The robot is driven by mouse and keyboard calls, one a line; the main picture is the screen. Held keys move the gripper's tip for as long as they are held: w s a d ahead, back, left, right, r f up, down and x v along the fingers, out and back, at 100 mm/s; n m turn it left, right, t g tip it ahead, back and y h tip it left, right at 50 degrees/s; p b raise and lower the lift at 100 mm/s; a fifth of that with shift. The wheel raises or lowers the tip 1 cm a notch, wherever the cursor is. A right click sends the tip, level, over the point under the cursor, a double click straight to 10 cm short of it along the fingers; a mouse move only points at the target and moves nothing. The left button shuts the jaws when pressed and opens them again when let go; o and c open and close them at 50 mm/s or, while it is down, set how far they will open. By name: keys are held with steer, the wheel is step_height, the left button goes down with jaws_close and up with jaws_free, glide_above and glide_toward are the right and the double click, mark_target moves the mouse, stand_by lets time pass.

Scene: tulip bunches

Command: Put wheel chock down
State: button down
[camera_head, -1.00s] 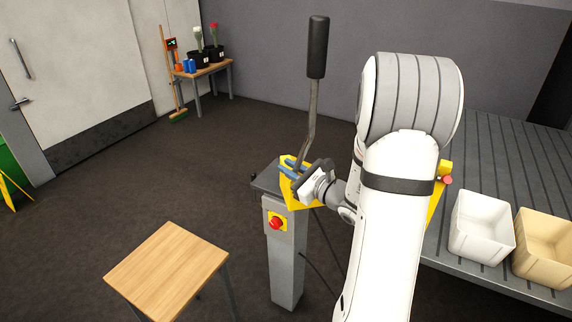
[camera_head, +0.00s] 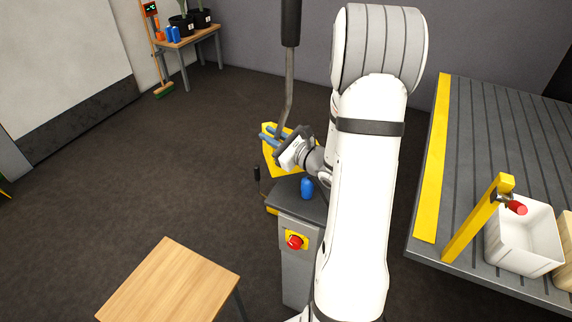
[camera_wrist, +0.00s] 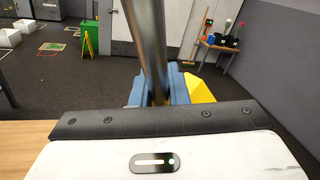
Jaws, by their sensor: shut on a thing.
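The wheel chock is a yellow wedge (camera_head: 270,160) with a long grey metal handle ending in a black grip (camera_head: 290,22), cut off at the top of the head view. My gripper (camera_head: 271,135) has blue fingers shut on the metal handle low down, near the yellow part. The chock is held up, with its handle nearly upright. In the wrist view, the handle (camera_wrist: 150,45) rises between the blue fingers, and a yellow corner (camera_wrist: 199,90) shows right of them. Part of the chock is hidden behind my gripper.
A wooden table (camera_head: 168,282) is at the front left. A slatted platform (camera_head: 470,130) with a white bin (camera_head: 520,250) is right. Dark floor (camera_head: 180,170) is open to the left.

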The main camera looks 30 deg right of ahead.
step_height(320, 180, down, 3)
steer(key=shift+w+f, duration=0.1)
steer(key=shift+f+p, duration=0.55)
steer(key=shift+f, duration=1.7)
steer(key=c, duration=1.4)
jaws_free()
steer(key=shift+s+d, duration=0.1)
steer(key=shift+s, duration=0.1)
